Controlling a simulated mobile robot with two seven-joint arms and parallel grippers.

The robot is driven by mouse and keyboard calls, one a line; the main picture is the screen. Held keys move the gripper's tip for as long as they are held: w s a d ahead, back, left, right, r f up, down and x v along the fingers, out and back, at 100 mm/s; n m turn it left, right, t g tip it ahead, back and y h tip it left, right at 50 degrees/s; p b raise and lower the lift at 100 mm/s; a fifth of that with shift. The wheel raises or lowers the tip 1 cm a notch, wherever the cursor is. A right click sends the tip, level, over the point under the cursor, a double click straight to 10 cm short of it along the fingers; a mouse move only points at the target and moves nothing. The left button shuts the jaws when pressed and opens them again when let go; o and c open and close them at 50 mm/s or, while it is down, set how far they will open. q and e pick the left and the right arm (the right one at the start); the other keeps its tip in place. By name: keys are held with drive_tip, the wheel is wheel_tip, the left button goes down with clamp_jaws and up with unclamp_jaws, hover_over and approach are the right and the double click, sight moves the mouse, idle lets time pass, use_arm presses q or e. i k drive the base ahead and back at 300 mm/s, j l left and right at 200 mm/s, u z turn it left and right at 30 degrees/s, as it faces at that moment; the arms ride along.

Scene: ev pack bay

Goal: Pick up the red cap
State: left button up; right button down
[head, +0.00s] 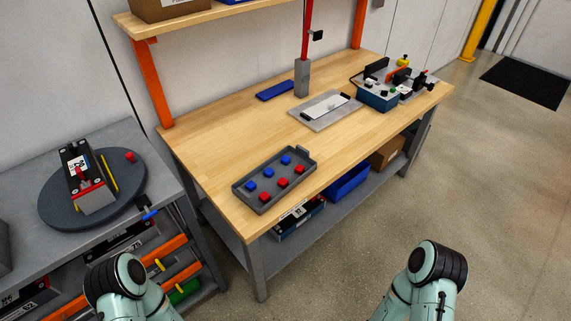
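A dark grey tray (239,191) lies near the front edge of the wooden workbench. In it are three red caps, one to the right (300,169), one in the middle (283,182) and one at the front left (265,196). Three blue caps sit in a row behind them. Another small red piece (130,157) is on the dark round turntable (112,205) on the left; I cannot tell if it is a cap. Only links of my two arms show at the bottom edge, well short of the bench; neither gripper is in view.
The wooden bench (210,130) is clear around the tray. Behind it are a blue bar (275,91), a grey plate (317,122) and a fixture (378,98). A battery module (88,175) stands on the turntable. A lower shelf holds bins. Floor is free at right.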

sight(265, 197)
drive_tip(key=u, duration=0.5)
drive_tip(key=i+l+u, duration=0.15)
drive_tip(key=l+u, duration=0.2)
drive_tip(key=l, duration=0.15)
drive_tip(key=l+u, duration=0.35)
drive_tip(key=l, duration=0.15)
drive_tip(key=l+u, duration=0.2)
drive_tip(key=l, duration=0.9)
drive_tip(key=i, duration=0.05)
